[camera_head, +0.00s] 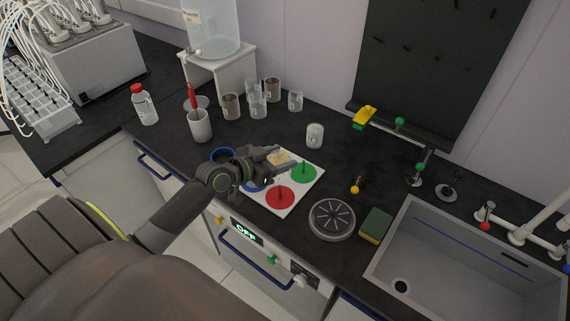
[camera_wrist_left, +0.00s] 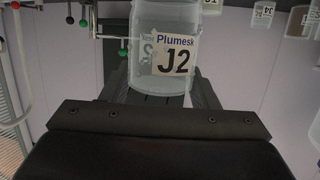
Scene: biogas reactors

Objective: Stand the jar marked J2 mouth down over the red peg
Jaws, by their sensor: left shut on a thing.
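The clear jar marked J2 (camera_wrist_left: 160,48) is between the fingers of my left gripper (camera_wrist_left: 160,88), its label facing the wrist camera. Its closed end shows near the fingers, and its other end runs out of the frame. The wrist view appears upside down, so the jar seems mouth down. In the head view my left gripper (camera_head: 281,158) is over the back left of the white pegboard (camera_head: 303,190), and the clear jar is hard to make out there. The red peg (camera_head: 280,189) stands on the red disc (camera_head: 281,199) at the board's front, with nothing over it.
A jar (camera_head: 315,135) stands behind the board, and several jars and beakers (camera_head: 258,105) stand farther back left. A green disc (camera_head: 303,174) is right of the gripper.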

